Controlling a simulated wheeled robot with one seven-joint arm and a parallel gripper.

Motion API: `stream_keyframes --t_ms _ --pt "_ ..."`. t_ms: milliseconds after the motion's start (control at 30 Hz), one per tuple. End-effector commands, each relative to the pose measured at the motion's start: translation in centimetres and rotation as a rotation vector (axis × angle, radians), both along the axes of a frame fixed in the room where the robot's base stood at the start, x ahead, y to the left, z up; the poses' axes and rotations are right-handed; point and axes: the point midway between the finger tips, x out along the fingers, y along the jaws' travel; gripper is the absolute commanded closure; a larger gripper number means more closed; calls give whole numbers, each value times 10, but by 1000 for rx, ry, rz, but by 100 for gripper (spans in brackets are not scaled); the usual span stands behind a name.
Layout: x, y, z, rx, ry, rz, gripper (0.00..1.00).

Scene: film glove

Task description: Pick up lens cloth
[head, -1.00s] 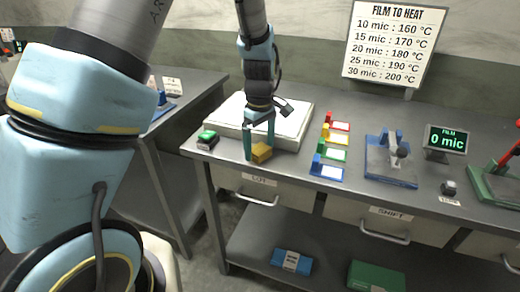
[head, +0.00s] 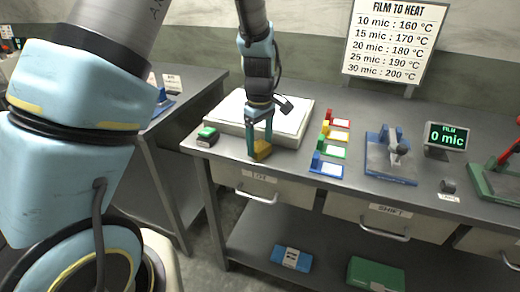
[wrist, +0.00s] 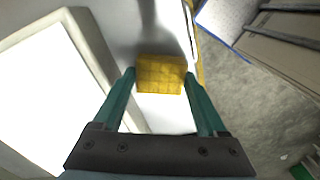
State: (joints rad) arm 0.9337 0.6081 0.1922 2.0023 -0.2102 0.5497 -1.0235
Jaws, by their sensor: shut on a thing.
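The lens cloth (head: 262,150) is a small folded yellow block at the front edge of the grey bench, in front of the white light panel. My gripper (head: 259,150) points down over it, with teal fingers on either side. In the wrist view the yellow cloth (wrist: 161,74) lies between the two fingertips (wrist: 160,80), and the gripper is shut on it. I cannot tell whether the cloth is clear of the bench top.
The white light panel (head: 290,127) lies just behind my gripper. A green-topped block (head: 207,136) is to the left. Several coloured clips with labels (head: 330,152) and a blue device (head: 390,165) stand to the right. Drawers (head: 262,183) are below the bench edge.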

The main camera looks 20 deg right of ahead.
Motion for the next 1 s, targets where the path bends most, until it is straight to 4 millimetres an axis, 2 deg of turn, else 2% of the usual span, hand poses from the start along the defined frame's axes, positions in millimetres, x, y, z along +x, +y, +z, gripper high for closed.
stream_keyframes --t_ms 233,700,833,1000 --pt "0 -1 6 -2 -2 -1 86" --pt "1 -1 87 -3 -3 -1 86" --pt "0 0 98 -2 -1 -1 86" --pt "0 0 101 -1 0 0 86"
